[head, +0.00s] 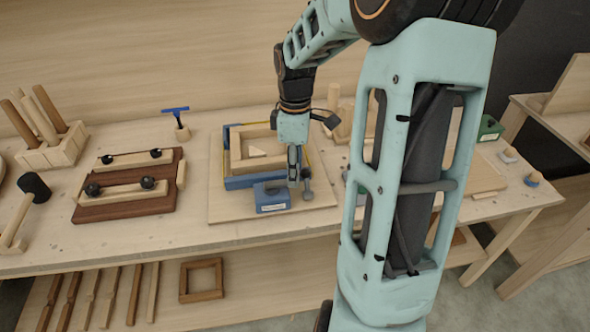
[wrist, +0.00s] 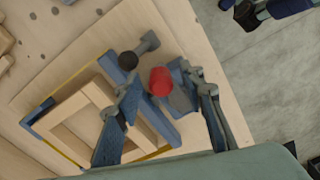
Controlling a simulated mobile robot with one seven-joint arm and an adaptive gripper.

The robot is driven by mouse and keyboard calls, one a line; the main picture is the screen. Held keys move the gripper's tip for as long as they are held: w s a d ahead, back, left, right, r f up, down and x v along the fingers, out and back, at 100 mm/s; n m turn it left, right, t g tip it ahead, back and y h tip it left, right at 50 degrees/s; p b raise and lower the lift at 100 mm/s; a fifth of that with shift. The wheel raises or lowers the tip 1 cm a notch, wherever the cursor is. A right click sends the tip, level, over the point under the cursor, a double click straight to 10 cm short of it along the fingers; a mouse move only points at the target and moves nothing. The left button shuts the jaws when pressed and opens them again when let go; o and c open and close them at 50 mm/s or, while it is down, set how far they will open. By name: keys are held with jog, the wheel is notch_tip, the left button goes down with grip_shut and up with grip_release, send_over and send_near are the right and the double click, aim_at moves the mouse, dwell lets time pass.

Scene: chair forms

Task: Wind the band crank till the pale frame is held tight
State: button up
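The pale frame (head: 238,152) lies flat on a board, with blue corner pieces and a yellow band around it; in the wrist view the frame (wrist: 70,107) is at lower left. A blue block (head: 272,198), the band's tightener, sits at the frame's near side. In the wrist view a red knob (wrist: 160,81) is on it, and a grey crank piece (wrist: 149,42) with a dark round knob (wrist: 128,60) is beside that. My gripper (head: 295,182) is low over the block. Its fingers are spread either side of the red knob, with gaps. How tight the band is cannot be told.
The frame's pale board (head: 222,213) rests on the workbench. To the left are a dark clamp board (head: 130,204), a mallet (head: 33,187) and a blue T-handled tool (head: 177,112). My arm hides part of the bench's right. Free bench top lies left of the board.

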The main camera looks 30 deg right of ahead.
jog(key=shift+f, duration=0.25)
grip_shut()
dwell(0.5)
